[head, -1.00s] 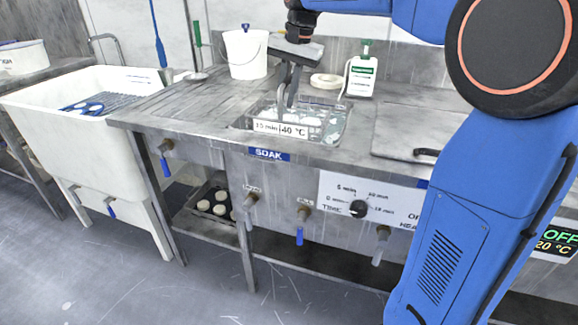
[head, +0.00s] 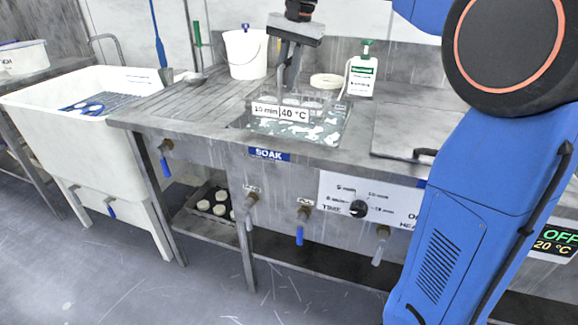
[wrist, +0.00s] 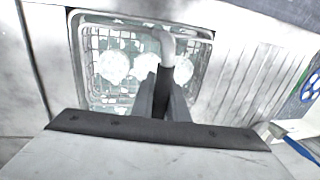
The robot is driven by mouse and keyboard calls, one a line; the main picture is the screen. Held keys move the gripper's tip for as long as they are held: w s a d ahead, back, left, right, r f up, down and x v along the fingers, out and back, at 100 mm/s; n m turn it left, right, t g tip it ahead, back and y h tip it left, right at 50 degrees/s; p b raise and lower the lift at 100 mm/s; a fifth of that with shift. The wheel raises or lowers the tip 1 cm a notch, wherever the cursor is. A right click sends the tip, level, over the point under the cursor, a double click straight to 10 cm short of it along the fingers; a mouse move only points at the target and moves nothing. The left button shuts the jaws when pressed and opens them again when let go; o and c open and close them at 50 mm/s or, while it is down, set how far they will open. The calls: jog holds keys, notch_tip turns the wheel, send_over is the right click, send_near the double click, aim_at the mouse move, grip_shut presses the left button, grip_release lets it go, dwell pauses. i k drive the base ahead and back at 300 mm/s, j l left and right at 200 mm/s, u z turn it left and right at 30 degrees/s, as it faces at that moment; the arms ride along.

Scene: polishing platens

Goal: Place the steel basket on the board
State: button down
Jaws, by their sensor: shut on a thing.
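The steel basket (head: 318,100) is a wire basket with a "15 min 40 °C" tag on its front. It is partly out of the soak tank (head: 345,128), whose foamy water shows below it. In the wrist view the basket (wrist: 90,75) holds several pale round discs. My gripper (head: 286,86) is shut on the basket's upright handle; its fingers (wrist: 162,100) also show in the wrist view. The board, a ridged metal drainboard (head: 185,103), lies left of the tank, and right of the basket in the wrist view (wrist: 245,75).
A white bucket (head: 246,55) stands behind the board. A lid with a black handle (head: 426,154) is to the right. A white sink (head: 85,120) is at far left.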

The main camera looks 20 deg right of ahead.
aim_at(183, 107)
jog(key=i+j, duration=0.2)
jog(key=j, duration=0.15)
jog(key=i+j, duration=0.15)
jog(key=j, duration=0.25)
jog(key=i+j, duration=0.2)
jog(key=j, duration=0.15)
jog(key=i+j, duration=0.2)
jog(key=j, duration=0.15)
